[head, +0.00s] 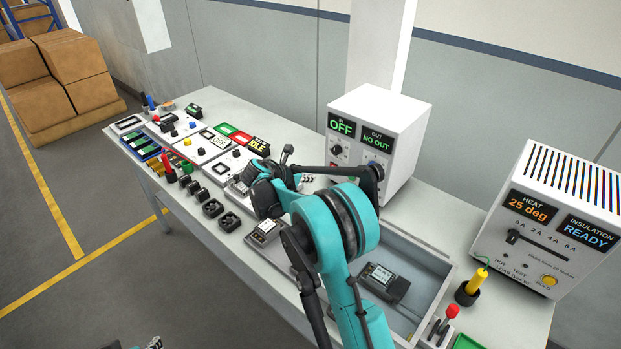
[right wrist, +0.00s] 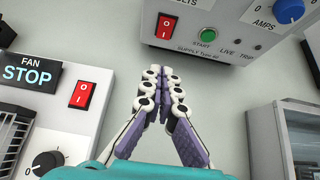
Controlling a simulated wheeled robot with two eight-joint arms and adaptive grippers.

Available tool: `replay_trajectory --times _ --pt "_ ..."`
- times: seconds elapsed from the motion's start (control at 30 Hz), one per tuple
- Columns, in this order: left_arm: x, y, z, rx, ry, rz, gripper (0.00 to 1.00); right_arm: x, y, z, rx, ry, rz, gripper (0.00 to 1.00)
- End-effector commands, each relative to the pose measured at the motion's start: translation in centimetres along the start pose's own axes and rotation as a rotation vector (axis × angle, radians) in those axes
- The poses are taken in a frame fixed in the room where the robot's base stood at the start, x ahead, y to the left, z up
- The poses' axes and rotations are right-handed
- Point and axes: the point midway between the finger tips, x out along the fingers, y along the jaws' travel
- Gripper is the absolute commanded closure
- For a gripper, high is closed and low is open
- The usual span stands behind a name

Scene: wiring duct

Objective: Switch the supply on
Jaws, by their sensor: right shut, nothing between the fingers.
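The supply (head: 402,115) is a white box at the back of the bench; its displays read OFF and NO OUT. In the right wrist view its lower front (right wrist: 190,45) shows a red rocker switch (right wrist: 167,26) marked I and O, a green START button (right wrist: 208,35), LIVE and TRIP labels and a blue AMPS knob (right wrist: 289,10). My right gripper (right wrist: 165,72) is shut and empty, its tips apart from the supply, below the red switch in the picture. In the head view my right arm hides much of that area. Only slivers at the bottom edge may be my left gripper.
A fan unit (right wrist: 95,75) reading STOP, with its own red rocker (right wrist: 83,94), stands left of my right fingers. A heat and insulation tester (head: 545,170) stands at the right. A grey tray (head: 425,265) holds a dark device. Small parts crowd the bench's left half.

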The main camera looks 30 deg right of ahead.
Motion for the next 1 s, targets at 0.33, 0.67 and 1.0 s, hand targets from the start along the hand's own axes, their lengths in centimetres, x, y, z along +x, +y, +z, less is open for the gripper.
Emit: replay_trajectory --times 0.33,0.67,1.0 --pt "2.1 0.0 1.5 0.000 0.000 0.000 0.52 7.7 0.0 -0.2 0.002 0.000 -0.001 1.00" --pt "3.0 0.0 2.2 0.000 0.000 0.000 0.52 10.7 0.0 1.7 0.000 0.000 0.000 1.00" --pt "3.0 0.0 2.1 0.000 0.000 0.000 0.52 10.8 0.0 1.9 0.000 0.000 0.000 1.00"
